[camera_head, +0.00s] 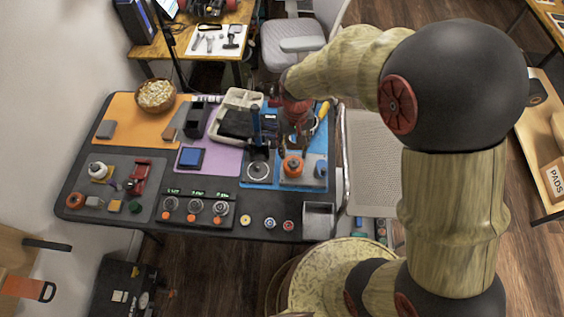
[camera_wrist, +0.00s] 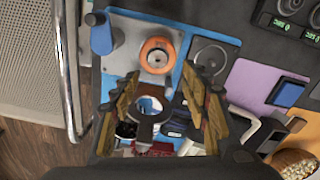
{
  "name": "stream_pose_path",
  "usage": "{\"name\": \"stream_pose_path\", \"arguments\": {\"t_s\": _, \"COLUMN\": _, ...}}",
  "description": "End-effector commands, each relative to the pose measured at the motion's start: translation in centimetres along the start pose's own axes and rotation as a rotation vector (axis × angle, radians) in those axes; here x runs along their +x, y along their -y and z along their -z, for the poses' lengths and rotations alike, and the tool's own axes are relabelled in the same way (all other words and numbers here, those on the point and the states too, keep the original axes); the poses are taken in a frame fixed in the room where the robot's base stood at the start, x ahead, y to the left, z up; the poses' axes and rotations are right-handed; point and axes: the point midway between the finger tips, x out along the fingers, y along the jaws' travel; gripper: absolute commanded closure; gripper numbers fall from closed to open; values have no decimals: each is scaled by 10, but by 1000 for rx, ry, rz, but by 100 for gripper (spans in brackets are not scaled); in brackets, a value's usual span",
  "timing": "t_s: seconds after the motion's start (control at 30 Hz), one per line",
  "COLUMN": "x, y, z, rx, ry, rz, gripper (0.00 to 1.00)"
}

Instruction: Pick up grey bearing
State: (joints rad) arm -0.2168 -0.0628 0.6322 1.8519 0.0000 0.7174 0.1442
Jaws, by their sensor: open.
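My gripper (camera_wrist: 160,100) has its fingers spread. In the head view it (camera_head: 298,138) hangs over the blue mat, just behind the orange round part (camera_head: 292,167). A dark grey ring (camera_wrist: 135,112) with a pale opening shows between the fingers in the wrist view; I cannot tell whether it is the grey bearing, or how far below the fingers it is. A flat round grey piece (camera_wrist: 210,57) lies on the blue mat (camera_wrist: 228,40), and it also shows in the head view (camera_head: 259,171). Neither view clearly identifies the grey bearing.
The orange part (camera_wrist: 156,55) sits on a grey plate beside a blue cylinder (camera_wrist: 102,37). A blue post (camera_head: 256,127) stands left of my gripper. A pale tray (camera_head: 243,98), a wicker bowl (camera_head: 156,94) and a dial unit (camera_head: 180,222) share the dark table.

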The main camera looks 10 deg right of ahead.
Motion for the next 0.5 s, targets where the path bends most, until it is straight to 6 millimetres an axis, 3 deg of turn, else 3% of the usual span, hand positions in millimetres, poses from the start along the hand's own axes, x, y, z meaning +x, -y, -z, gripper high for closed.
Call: {"name": "stream_pose_path", "arguments": {"t_s": 0.5, "x": 54, "y": -3, "z": -8, "rx": 4, "ry": 4, "rz": -1, "gripper": 54}}
